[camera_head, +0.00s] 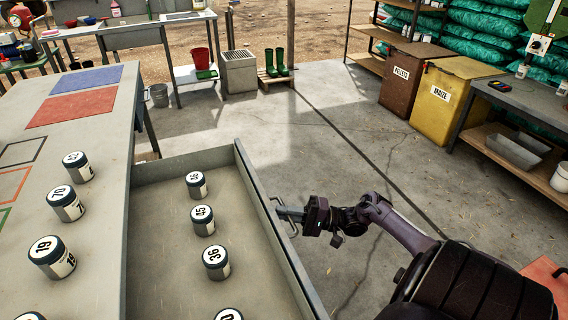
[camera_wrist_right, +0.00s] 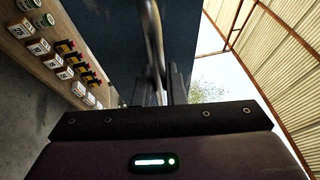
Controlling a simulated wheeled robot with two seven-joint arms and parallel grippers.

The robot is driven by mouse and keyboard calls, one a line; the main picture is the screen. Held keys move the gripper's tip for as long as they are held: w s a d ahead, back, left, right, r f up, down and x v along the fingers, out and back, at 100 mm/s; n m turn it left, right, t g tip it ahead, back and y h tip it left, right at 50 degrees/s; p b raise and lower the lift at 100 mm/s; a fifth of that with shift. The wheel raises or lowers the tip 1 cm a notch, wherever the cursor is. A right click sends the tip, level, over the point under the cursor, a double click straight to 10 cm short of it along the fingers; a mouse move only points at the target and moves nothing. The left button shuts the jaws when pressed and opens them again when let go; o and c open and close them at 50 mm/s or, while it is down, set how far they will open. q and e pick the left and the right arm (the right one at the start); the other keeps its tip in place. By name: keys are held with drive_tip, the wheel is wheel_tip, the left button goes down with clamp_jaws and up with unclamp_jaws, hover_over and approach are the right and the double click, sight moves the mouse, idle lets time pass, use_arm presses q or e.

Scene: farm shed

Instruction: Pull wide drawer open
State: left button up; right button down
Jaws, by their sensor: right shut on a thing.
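The wide drawer (camera_head: 160,243) is pulled out from the grey workbench and shows its inside, with several numbered jars standing in a row in it. Its front panel (camera_head: 273,232) carries a thin metal handle (camera_head: 276,201). My right gripper (camera_head: 290,212) is at that handle, on the outer side of the front panel, and is shut on it. In the right wrist view the handle bar (camera_wrist_right: 154,45) runs between the two fingers (camera_wrist_right: 164,88). My left gripper is out of view.
More numbered jars, such as jar 70 (camera_head: 66,203), stand on the workbench (camera_head: 100,115) at left. The concrete floor (camera_head: 340,140) beyond the drawer is clear. Feed bins (camera_head: 449,98) and a side bench (camera_head: 520,100) stand at right; green boots (camera_head: 276,62) are at the back.

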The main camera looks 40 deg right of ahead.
drive_tip(key=c, duration=1.5)
unclamp_jaws()
